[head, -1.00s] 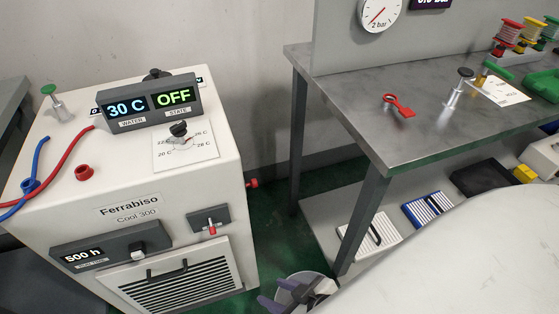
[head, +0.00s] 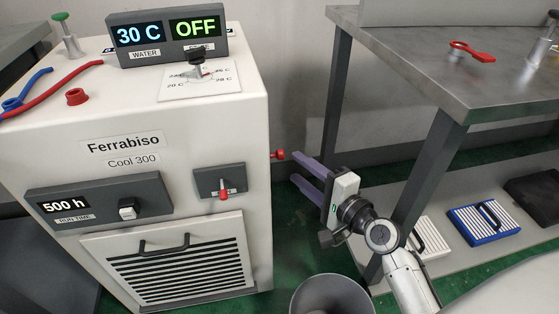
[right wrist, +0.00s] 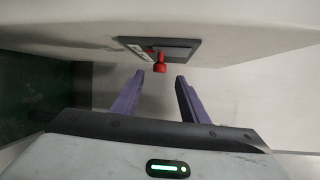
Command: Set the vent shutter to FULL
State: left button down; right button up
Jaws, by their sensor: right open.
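The white Ferrabiso Cool 300 machine (head: 135,125) stands at the left in the head view. A red knob (head: 277,154) sticks out from its right side. In the right wrist view a red knob (right wrist: 159,66) stands out from a dark plate (right wrist: 175,48) with a pale label too small to read. My right gripper (head: 303,172) is open and empty beside the machine's right side. In the wrist view its purple fingers (right wrist: 160,77) lie either side of the knob's line, apart from it. My left gripper is out of view.
A grey metal table (head: 400,75) stands at the right, its leg (head: 425,180) close behind my right wrist. Its lower shelf carries a blue-framed filter (head: 483,222). A grey bin (head: 332,297) stands on the green floor below my gripper.

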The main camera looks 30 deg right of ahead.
aim_at(280, 154)
jog(key=w, duration=0.3)
jog(key=w+a+b, duration=0.1)
jog(key=w, duration=0.2)
jog(key=w+f, duration=0.1)
jog(key=w, duration=0.1)
jog(key=shift+w+a+b, duration=0.2)
jog(key=shift+w+b, duration=0.2)
grip_shut()
jog(key=shift+d, duration=0.1)
